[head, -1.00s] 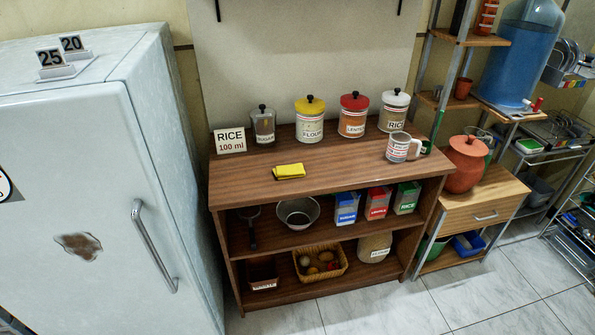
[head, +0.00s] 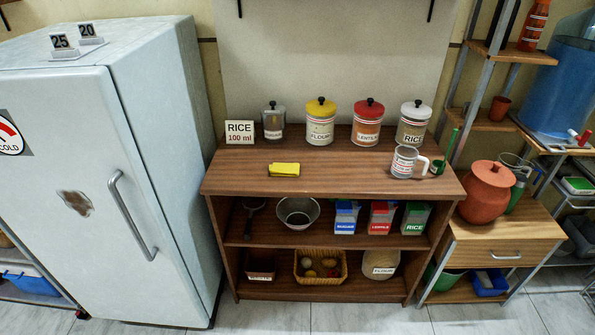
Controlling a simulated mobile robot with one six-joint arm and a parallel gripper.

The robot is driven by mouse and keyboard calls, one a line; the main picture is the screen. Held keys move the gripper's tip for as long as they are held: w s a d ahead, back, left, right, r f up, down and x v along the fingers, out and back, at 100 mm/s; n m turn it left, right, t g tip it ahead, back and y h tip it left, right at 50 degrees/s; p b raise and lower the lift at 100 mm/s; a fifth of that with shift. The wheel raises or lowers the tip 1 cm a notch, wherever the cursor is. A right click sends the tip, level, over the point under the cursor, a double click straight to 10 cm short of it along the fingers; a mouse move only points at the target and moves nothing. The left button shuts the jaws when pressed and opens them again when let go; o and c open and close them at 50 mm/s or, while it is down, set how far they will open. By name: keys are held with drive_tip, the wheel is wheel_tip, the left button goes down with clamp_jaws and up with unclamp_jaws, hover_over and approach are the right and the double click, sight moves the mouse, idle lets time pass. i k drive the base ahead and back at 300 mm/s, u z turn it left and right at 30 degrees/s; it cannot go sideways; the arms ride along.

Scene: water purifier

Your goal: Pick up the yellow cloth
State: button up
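The yellow cloth (head: 284,170) lies folded and flat on the top of the brown wooden shelf unit (head: 225,178), left of its middle and near the front edge. Nothing covers it. My gripper and arm do not show in the head view.
Canisters for flour (head: 320,123), lentils (head: 367,124) and rice (head: 412,124) stand behind the cloth, with a rice sign (head: 240,132) at back left. A measuring cup (head: 406,161) stands to the right. A white fridge (head: 95,180) borders the left. The tiled floor (head: 350,320) in front is clear.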

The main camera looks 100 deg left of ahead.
sight(276, 169)
drive_tip(key=u, duration=0.2)
drive_tip(key=i, duration=0.45)
drive_tip(key=u, duration=0.7)
drive_tip(key=k, duration=0.25)
drive_tip(key=u, duration=2.5)
drive_tip(key=k, duration=0.2)
drive_tip(key=u, duration=1.4)
